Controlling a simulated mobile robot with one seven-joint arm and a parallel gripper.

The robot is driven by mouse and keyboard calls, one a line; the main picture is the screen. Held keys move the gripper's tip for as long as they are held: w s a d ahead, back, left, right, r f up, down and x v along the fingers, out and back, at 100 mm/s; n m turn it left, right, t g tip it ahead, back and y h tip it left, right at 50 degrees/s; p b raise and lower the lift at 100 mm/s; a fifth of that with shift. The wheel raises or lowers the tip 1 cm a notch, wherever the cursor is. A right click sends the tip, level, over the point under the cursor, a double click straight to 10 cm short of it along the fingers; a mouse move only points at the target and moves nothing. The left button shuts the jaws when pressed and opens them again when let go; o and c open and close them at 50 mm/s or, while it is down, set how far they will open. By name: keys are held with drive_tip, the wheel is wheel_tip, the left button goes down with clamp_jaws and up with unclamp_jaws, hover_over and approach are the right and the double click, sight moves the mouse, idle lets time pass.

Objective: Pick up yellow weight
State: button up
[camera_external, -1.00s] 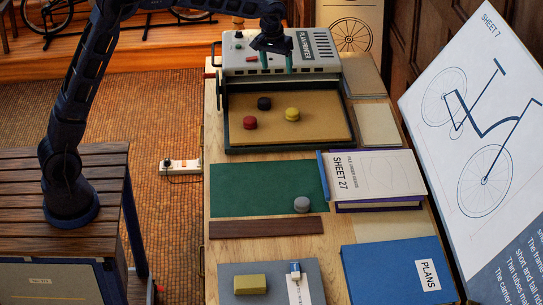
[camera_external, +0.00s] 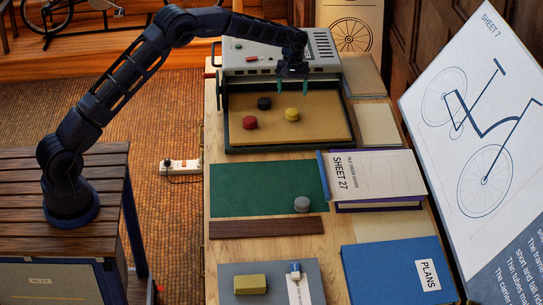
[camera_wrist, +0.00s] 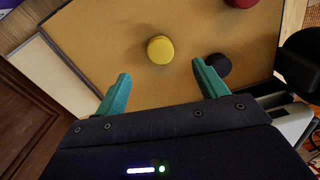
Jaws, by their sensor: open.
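The yellow weight (camera_external: 292,114) is a short round disc lying on the tan board (camera_external: 275,135) of the plotter. In the wrist view the yellow weight (camera_wrist: 160,49) sits just ahead of the fingertips, in the gap between them and touching neither. My gripper (camera_external: 292,88) is over the board's back part, above and slightly behind the weight. Its teal fingers also show wide apart in the wrist view (camera_wrist: 161,78), with nothing between them.
A black weight (camera_external: 264,103) and a red weight (camera_external: 250,122) stand left of the yellow one. The plotter housing (camera_external: 235,65) rises behind the board. A grey weight (camera_external: 302,204) sits on the green mat (camera_external: 255,190). The board's front is clear.

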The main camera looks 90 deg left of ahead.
hover_over(293, 111)
drive_tip(key=f, duration=0.5)
drive_tip(key=shift+s+d, duration=0.25)
drive_tip(key=shift+d, duration=0.15)
drive_tip(key=shift+w+a+f, duration=0.1)
drive_tip(key=shift+a+f, duration=0.1)
drive_tip(key=shift+f, duration=1.2)
drive_tip(key=shift+w+a+f, duration=0.1)
drive_tip(key=shift+a+f, duration=0.1)
drive_tip(key=shift+f, duration=1.2)
drive_tip(key=c, duration=1.2)
drive_tip(key=shift+c, duration=1.1)
drive_tip(key=shift+r, duration=0.15)
